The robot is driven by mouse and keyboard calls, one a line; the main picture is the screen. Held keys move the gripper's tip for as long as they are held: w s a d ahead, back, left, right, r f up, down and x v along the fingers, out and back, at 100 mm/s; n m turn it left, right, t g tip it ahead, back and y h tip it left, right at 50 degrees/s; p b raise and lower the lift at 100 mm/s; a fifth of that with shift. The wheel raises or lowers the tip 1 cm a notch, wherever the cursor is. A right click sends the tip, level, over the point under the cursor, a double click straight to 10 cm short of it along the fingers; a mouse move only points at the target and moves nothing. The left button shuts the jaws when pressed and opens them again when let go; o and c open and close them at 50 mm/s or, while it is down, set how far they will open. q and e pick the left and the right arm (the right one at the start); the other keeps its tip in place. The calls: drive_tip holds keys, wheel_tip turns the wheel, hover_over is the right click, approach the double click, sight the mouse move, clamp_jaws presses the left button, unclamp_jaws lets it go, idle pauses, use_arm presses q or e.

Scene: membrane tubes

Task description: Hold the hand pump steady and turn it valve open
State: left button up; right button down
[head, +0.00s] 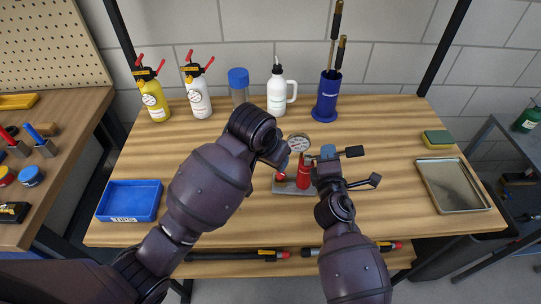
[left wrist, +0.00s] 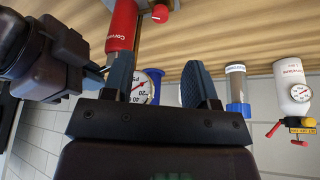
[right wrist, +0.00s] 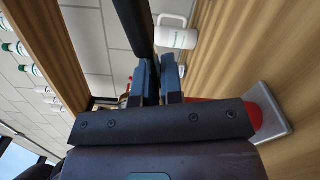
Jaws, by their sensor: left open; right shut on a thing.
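The hand pump stands upright on a grey base plate, with a red body (head: 304,180), a round gauge (head: 299,143) and a small red knob (head: 280,177). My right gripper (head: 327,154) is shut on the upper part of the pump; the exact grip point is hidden. In the right wrist view its fingers (right wrist: 161,75) are close together. My left gripper (head: 285,156) is open beside the gauge, left of the red body. In the left wrist view, the gauge (left wrist: 150,86) shows between its open fingers, with the red body (left wrist: 122,25) and knob (left wrist: 160,14) beyond.
Behind stand a yellow bottle (head: 153,97), white bottles (head: 198,95), (head: 277,95), a blue-capped jar (head: 239,88) and a blue holder (head: 326,98). A blue bin (head: 130,213) is left; a metal tray (head: 453,186) and sponge (head: 438,139) are right.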

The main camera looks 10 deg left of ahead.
sight(276, 179)
use_arm(q)
drive_tip(key=shift+s+a+r, duration=0.1)
drive_tip(key=shift+s+r, duration=0.1)
drive_tip(key=shift+r, duration=0.2)
drive_tip(key=w+a+f+m+g+h, duration=0.2)
drive_tip(key=a+f+m+h, duration=0.3)
drive_tip(key=a, duration=0.5)
drive_tip(key=d+f+m, duration=0.1)
drive_tip(key=d+f, duration=0.1)
drive_tip(key=d, duration=0.1)
drive_tip(key=w+d+f+m+h, duration=0.1)
drive_tip(key=d+f+m, duration=0.1)
drive_tip(key=d, duration=0.2)
drive_tip(key=w+d+f+m, duration=0.1)
drive_tip(key=d+f+m, duration=0.1)
drive_tip(key=d, duration=0.2)
drive_tip(key=shift+w+f+h, duration=0.2)
drive_tip(key=shift+w+h, duration=0.05)
drive_tip(key=shift+h, duration=0.15)
